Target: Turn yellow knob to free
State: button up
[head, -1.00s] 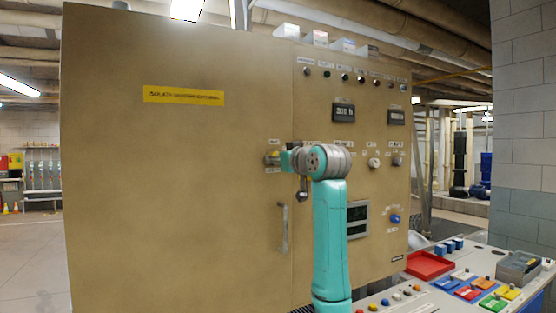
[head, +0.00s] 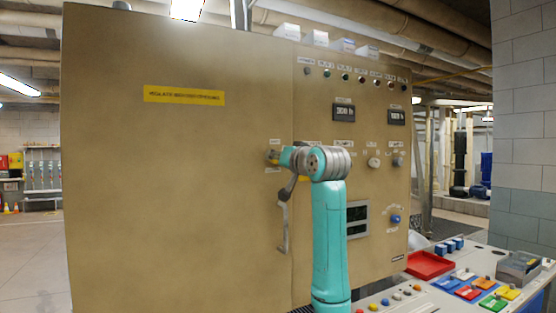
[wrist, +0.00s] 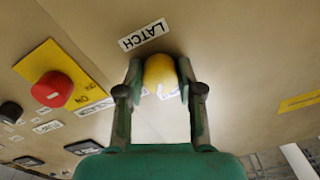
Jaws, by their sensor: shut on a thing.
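The yellow knob (wrist: 160,75) sits on the tan cabinet front, between the two fingers of my gripper (wrist: 160,82) in the wrist view. My gripper is shut on it, with a finger against each side. A white LATCH label (wrist: 144,34) lies above it in that view. A smaller white label is partly hidden by the knob and fingers, so its words cannot be read. In the head view, my gripper (head: 276,157) meets the cabinet door near its right edge, and the knob is mostly hidden there.
A red push button (wrist: 52,89) on a yellow plate stands left of my gripper in the wrist view. In the head view, a door handle (head: 282,230) is below my gripper. A console with a red tray (head: 430,264) stands at lower right.

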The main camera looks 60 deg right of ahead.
jog(key=m, duration=1.1)
jog(key=shift+m+h, duration=0.3)
jog(key=shift+m, duration=0.3)
jog(key=o, duration=1.2)
jog(key=shift+c, duration=0.2)
jog(key=shift+a, duration=0.1)
jog(key=v, duration=1.1)
jog(key=shift+s+a, duration=0.25)
jog(key=shift+s, duration=0.1)
